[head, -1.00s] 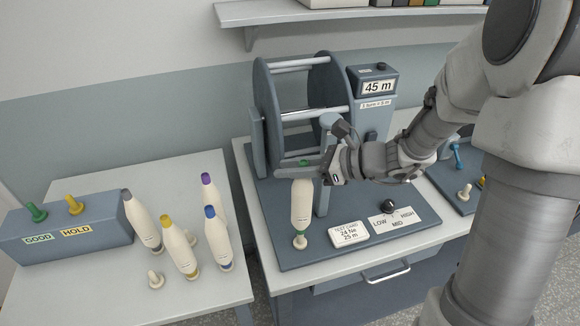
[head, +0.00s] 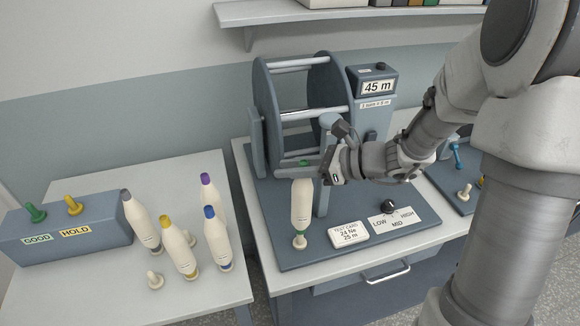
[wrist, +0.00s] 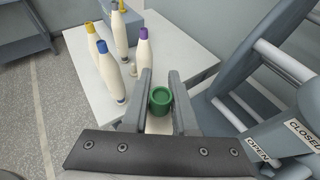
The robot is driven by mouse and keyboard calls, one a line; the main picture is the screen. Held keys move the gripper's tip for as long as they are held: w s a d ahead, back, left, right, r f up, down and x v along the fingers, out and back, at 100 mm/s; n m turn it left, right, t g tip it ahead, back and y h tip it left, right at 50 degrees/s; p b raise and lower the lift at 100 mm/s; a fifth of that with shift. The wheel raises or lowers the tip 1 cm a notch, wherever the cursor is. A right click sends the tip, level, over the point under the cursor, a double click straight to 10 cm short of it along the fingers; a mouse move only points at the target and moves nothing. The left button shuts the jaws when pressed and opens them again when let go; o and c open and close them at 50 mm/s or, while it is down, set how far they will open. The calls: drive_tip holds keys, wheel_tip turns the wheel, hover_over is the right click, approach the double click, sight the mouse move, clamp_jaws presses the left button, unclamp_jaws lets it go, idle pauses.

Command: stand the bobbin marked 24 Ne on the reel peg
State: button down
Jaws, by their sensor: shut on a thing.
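A cream bobbin with a green tip (head: 301,205) stands upright at the front left of the reel's base board, its foot at the pale reel peg (head: 300,241). My gripper (head: 304,165) is shut on its top end. In the wrist view my gripper (wrist: 160,100) has a finger on each side of the green tip (wrist: 160,100). The bobbin's marking cannot be read here. The test card (head: 348,233) reads 24 Ne, 25 m. Whether the bobbin is fully seated on the peg cannot be told.
Several bobbins with grey, yellow, blue and purple tips (head: 179,246) stand on the left table (head: 210,289), near a bare peg (head: 155,279). A GOOD/HOLD block (head: 100,240) is behind them. The reel frame (head: 262,120) rises close behind my gripper. A LOW/MID/HIGH knob (head: 388,206) is to the right.

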drive_tip(key=shift+f+b, duration=2.1)
drive_tip(key=shift+f, duration=0.5)
drive_tip(key=c, duration=0.6)
unclamp_jaws()
drive_tip(key=v, duration=1.7)
drive_tip(key=shift+s+d, duration=0.1)
drive_tip(key=shift+d, duration=0.1)
drive_tip(key=s+r+n+h, duration=0.1)
drive_tip(key=s+n+h, duration=0.3)
drive_tip(key=n, duration=0.3)
drive_tip(key=s+a+r+n+h, duration=0.1)
drive_tip(key=s+n+h, duration=0.3)
drive_tip(key=n, duration=0.3)
drive_tip(key=s+a+r+n+t+h, duration=0.1)
drive_tip(key=s+n+h, duration=0.3)
drive_tip(key=n, duration=0.4)
drive_tip(key=shift+s+r+h, duration=0.15)
drive_tip(key=shift+s+r, duration=0.05)
drive_tip(key=shift+s, duration=0.25)
drive_tip(key=shift+s+r+h, duration=0.15)
drive_tip(key=shift+s+r, duration=0.05)
drive_tip(key=shift+s, duration=0.2)
